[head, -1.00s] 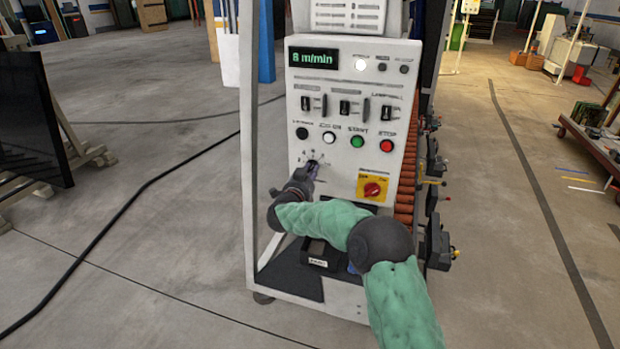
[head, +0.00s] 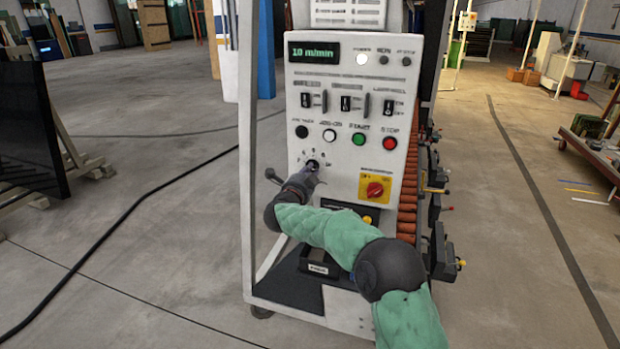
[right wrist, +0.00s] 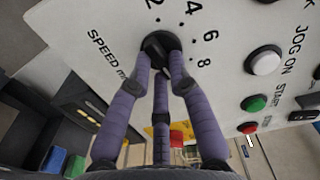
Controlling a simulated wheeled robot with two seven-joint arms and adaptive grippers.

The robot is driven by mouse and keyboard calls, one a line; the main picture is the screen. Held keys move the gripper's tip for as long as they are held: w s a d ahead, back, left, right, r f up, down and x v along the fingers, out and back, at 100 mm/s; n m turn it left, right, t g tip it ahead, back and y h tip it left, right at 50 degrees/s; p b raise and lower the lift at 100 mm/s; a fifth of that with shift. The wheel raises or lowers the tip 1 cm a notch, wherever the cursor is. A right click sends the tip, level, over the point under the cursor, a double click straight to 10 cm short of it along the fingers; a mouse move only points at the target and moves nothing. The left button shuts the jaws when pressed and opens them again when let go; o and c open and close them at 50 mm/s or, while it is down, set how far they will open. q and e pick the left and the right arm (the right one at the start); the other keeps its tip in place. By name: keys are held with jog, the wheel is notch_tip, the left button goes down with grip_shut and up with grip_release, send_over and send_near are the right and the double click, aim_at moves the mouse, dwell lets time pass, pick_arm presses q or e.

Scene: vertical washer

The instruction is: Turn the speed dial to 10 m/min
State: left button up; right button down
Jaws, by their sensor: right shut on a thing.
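The white control panel (head: 340,130) faces me, and its display (head: 314,53) reads 10 m/min in green. The black speed dial (head: 312,165) sits low on the panel's left side. In the right wrist view, the dial (right wrist: 157,45) has printed numbers around it, with 2, 4, 6 and 8 readable. My right gripper (head: 310,174) reaches the dial from below. Its purple fingers (right wrist: 160,62) are shut around the dial. The dial's pointer is hidden by the fingers. My left gripper is not in view.
A red emergency knob on a yellow plate (head: 375,188) is right of the dial. A green button (head: 359,139), a red button (head: 390,143) and toggle switches (head: 346,103) are above. Open floor lies on both sides of the machine.

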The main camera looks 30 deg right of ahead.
jog(key=shift+f, duration=0.15)
dwell(0.4)
jog(key=c, duration=1.1)
grip_release()
jog(key=shift+c, duration=0.2)
jog(key=v, duration=1.2)
